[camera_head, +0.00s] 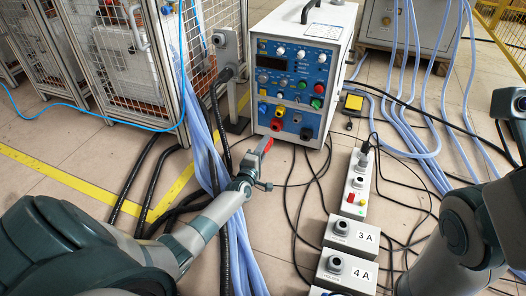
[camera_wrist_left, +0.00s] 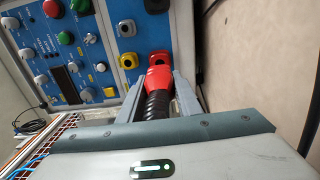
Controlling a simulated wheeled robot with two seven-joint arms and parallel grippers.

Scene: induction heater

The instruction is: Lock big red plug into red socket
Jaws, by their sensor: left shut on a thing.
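My left gripper (camera_head: 264,147) is shut on the big red plug (camera_head: 268,144), just in front of the lower part of the blue control panel. In the left wrist view the red plug (camera_wrist_left: 158,78) sits between the two grey fingers, with a ribbed black cable (camera_wrist_left: 154,105) behind it. The red socket (camera_head: 276,125) is in the panel's bottom row. It also shows in the left wrist view (camera_wrist_left: 160,57), directly ahead of the plug. The plug's front is very near the socket; I cannot tell whether they touch.
The blue panel (camera_head: 293,80) belongs to a white heater cabinet and carries knobs, buttons and other sockets. A grey post with a black connector (camera_head: 226,73) stands to its left. Holder boxes (camera_head: 352,235) stand on the floor at right. Cables and hoses cross the floor.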

